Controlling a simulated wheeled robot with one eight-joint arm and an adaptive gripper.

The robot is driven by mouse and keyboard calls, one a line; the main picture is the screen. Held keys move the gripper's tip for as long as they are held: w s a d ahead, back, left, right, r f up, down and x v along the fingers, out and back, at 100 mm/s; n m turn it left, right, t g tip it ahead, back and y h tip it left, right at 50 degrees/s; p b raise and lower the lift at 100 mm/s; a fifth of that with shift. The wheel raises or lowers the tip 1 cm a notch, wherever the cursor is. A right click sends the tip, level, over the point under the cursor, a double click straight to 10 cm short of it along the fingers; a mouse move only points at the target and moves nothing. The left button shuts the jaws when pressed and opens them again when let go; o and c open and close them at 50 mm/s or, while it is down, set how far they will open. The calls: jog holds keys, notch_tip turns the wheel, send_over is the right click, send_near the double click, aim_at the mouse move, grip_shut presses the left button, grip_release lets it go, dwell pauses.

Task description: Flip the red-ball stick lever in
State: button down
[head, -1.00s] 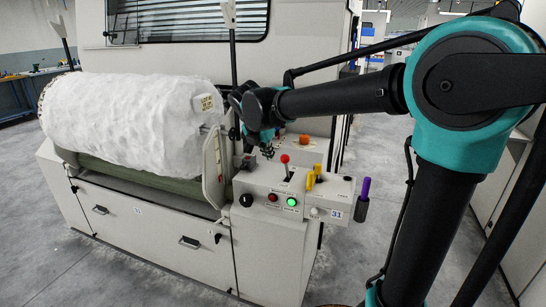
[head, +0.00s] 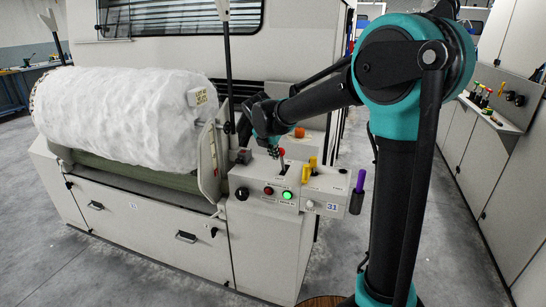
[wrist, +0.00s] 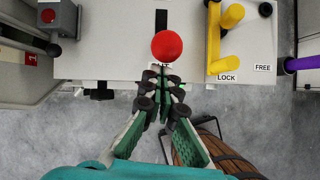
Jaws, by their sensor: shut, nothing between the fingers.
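The lever's red ball (head: 281,152) tops a thin stick (head: 282,168) rising from a slot in the pale control panel. In the wrist view the red ball (wrist: 167,46) is centred near the top, with a dark slot (wrist: 161,20) running beyond it. My gripper (head: 274,151) is beside the ball in the head view. In the wrist view my gripper (wrist: 163,76) is shut and empty, its fingertips just below the ball in the picture. I cannot tell whether they touch it. The tips partly cover a label under the ball.
Yellow levers (wrist: 229,22) stand close right of the ball, near LOCK and FREE labels. A purple handle (head: 360,181) is at the panel's right end. A red button box (wrist: 58,18) is at left. A white fibre roll (head: 125,115) lies left of the panel.

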jog(key=shift+w+r, duration=0.1)
jog(key=w+d+r+g, duration=0.1)
jog(key=w+d+g, duration=0.1)
jog(key=w, duration=0.6)
jog(key=w+d+r+g+y, duration=0.1)
jog(key=w+d+g, duration=0.1)
jog(key=w, duration=0.6)
jog(key=shift+d+r, duration=0.3)
jog(key=shift+d, duration=0.4)
